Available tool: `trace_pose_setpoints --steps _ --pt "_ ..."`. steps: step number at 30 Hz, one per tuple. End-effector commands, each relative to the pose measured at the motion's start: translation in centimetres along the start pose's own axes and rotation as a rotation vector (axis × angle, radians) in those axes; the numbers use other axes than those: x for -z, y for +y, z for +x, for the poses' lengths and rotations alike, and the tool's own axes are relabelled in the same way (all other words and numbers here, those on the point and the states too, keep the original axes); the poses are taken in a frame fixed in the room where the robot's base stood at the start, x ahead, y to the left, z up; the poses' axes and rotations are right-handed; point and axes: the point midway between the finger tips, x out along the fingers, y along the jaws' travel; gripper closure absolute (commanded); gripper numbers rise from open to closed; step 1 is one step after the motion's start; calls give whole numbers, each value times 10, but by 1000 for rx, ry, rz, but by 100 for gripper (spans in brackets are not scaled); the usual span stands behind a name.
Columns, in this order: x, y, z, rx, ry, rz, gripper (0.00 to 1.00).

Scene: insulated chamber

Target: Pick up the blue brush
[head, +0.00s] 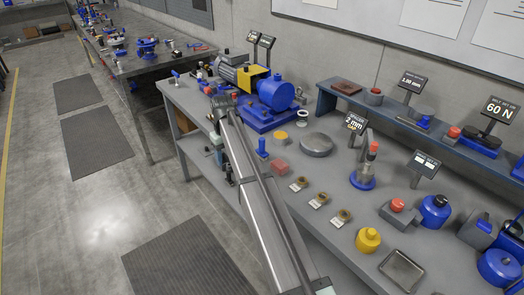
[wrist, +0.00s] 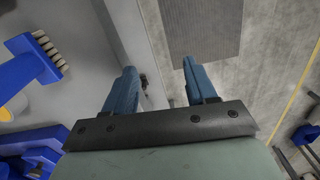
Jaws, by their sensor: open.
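The blue brush (wrist: 32,62) lies at the upper left of the wrist view on the grey bench top, its pale bristles turned to the right. In the head view, a small blue upright shape (head: 262,147) beside the arm looks like the same brush. My gripper (wrist: 158,68) is open with nothing between its two blue fingers. It is to the right of the brush in the wrist view, apart from it, over the bench edge and the floor. In the head view my arm hides most of the gripper.
A blue and yellow motor unit (head: 262,95) stands behind the brush. A yellow disc (head: 281,135), a reddish block (head: 279,167) and a round grey lid (head: 316,144) lie close by. Several small parts with labels line the bench front.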

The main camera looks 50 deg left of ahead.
Motion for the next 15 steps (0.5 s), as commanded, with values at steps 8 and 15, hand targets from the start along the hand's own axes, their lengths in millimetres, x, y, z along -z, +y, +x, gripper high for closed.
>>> trace_pose_setpoints --steps 8,15 --pt "-26 90 -113 -25 16 -225 44" --pt "-44 123 -154 -35 17 -325 44"
